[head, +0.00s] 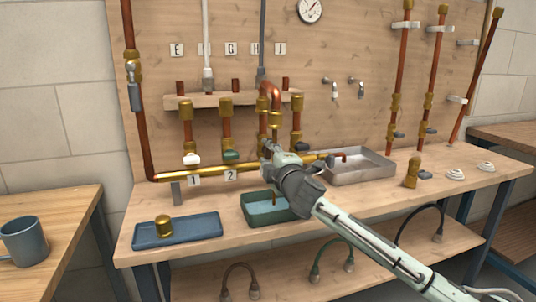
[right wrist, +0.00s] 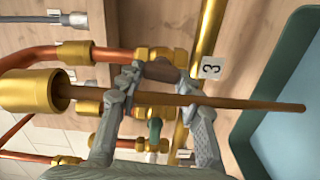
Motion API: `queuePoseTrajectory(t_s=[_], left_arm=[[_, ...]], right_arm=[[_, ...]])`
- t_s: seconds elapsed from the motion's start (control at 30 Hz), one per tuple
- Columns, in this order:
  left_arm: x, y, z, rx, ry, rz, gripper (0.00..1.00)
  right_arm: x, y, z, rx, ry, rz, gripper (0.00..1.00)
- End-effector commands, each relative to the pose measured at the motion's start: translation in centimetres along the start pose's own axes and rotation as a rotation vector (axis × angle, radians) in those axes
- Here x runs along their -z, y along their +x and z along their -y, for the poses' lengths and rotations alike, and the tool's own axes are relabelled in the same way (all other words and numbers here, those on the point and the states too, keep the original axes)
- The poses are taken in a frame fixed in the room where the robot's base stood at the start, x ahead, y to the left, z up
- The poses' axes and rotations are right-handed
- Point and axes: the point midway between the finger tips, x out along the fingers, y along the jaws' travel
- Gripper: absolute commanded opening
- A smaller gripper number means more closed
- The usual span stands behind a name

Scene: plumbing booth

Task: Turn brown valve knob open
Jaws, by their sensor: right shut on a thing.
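The brown valve knob (right wrist: 163,70) shows in the right wrist view beside the label 3, below a brass fitting of the copper pipe. My right gripper (right wrist: 158,78) has its fingertips closed on the knob. In the head view my right gripper (head: 270,152) reaches in from the lower right and hides the knob. Two more valve knobs stand in the row to the left, a white one (head: 191,158) over label 1 and a green one (head: 232,155) over label 2. My left gripper is not in view.
A brass horizontal pipe (head: 215,172) runs below the valves. A green tray (head: 250,219) with blue water is under my gripper, with a thin brown rod or stream (right wrist: 240,102) above it. A blue tray (head: 150,240) and a metal tray (head: 375,176) stand at the sides.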

Motion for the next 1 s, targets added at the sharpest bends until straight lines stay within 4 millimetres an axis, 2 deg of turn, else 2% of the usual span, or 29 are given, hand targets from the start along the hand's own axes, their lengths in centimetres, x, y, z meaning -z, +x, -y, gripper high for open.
queuePoseTrajectory(t_s=[0.5,0.53,0.7,1.0], left_arm=[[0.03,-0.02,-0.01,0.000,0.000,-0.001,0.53],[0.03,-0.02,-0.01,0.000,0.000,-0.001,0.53],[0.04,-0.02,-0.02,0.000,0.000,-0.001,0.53],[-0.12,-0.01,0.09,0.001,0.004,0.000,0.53]], right_arm=[[0.06,-0.01,0.02,0.000,-0.020,-0.001,0.07],[0.06,-0.01,0.02,0.000,-0.020,-0.001,0.37],[0.06,-0.01,0.02,0.000,-0.020,-0.001,0.57],[0.03,-0.15,0.03,0.000,-0.019,-0.001,0.57]])
